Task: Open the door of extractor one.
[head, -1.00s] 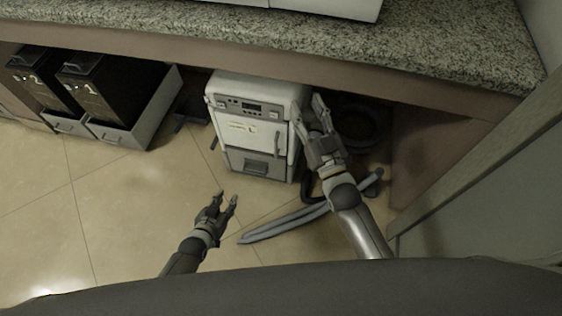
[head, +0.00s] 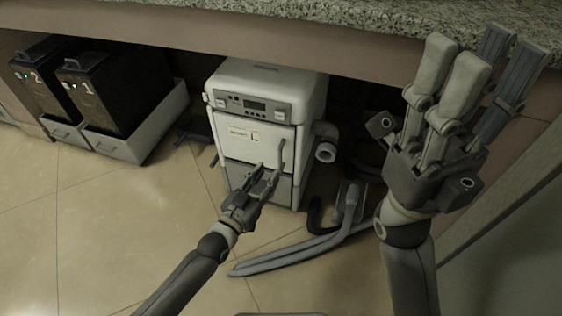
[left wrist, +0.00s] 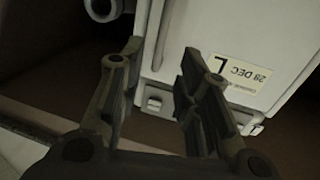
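A white extractor (head: 264,85) stands on the floor under the counter. Its front has a control panel, a small paper label (head: 244,136) and a door (head: 236,149) with a vertical handle (head: 282,150) on the right side. The door looks shut. My left gripper (head: 266,172) is open in front of the door, fingertips close to the lower end of the handle. In the left wrist view the handle (left wrist: 163,36) shows beyond the gap between the open fingers; whether they touch it I cannot tell. My right gripper (head: 480,68) is raised at the right, open and empty.
The granite counter (head: 330,14) overhangs above. Tiled floor (head: 110,235) at the left is clear.

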